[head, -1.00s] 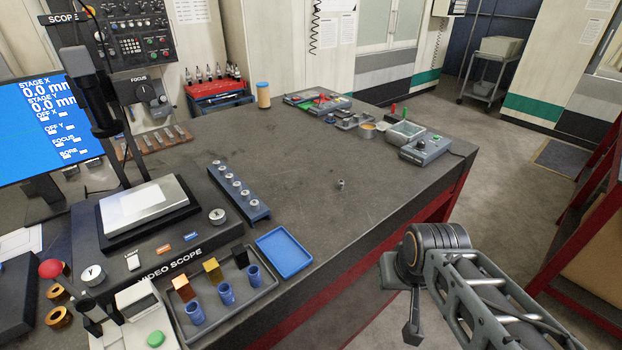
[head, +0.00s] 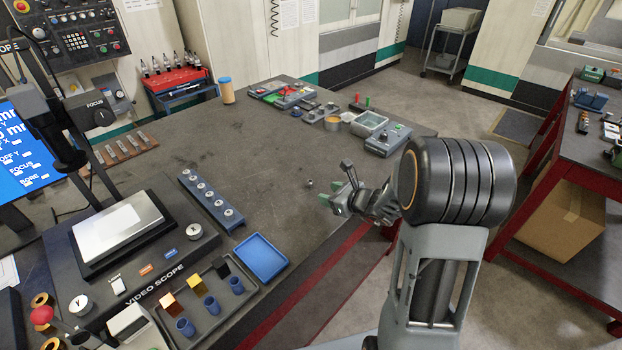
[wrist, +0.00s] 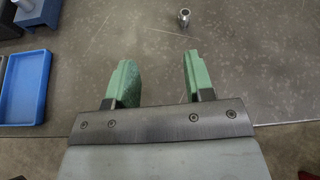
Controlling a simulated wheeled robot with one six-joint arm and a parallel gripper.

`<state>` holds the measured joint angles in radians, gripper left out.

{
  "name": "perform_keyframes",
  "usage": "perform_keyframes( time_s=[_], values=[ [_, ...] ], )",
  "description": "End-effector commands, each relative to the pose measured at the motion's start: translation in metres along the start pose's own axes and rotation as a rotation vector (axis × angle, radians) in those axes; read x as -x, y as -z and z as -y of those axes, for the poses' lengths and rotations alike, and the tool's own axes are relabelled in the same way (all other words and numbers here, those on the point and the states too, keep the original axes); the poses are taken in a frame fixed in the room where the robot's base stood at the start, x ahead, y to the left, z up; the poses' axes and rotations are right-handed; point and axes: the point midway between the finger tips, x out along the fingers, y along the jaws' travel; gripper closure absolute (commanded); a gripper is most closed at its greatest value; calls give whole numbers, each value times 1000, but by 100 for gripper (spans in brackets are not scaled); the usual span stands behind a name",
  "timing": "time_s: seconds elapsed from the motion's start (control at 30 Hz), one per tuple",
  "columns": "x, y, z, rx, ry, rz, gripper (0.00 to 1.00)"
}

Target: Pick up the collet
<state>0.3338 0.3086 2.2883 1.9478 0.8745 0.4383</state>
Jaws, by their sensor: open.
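The collet (head: 309,183) is a small silver metal cylinder on the bare grey bench top. In the wrist view the collet (wrist: 183,17) stands near the top edge, beyond the fingertips and roughly in line with the right finger. My gripper (head: 332,200) is just right of the collet in the head view, near the bench's front edge. Its two green fingers are apart, with nothing between them in the wrist view (wrist: 157,72). The gripper does not touch the collet.
A blue rack (head: 211,199) with several similar metal pieces and a blue tray (head: 261,257) lie to the left. A grey box (head: 387,141) and other small items stand further back right. The bench around the collet is clear.

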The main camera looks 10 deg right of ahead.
Motion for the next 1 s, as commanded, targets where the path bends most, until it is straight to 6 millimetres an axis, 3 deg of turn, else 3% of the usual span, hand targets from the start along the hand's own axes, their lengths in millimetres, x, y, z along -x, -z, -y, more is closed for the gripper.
perform_keyframes(
  time_s=[0.2, 0.6, 1.0],
  values=[
    [-10, 10, 25, -151, 94, 13, 52],
    [-74, 10, 34, -161, 104, 15, 52],
    [-103, 5, 36, -161, 102, 14, 52]
  ],
)
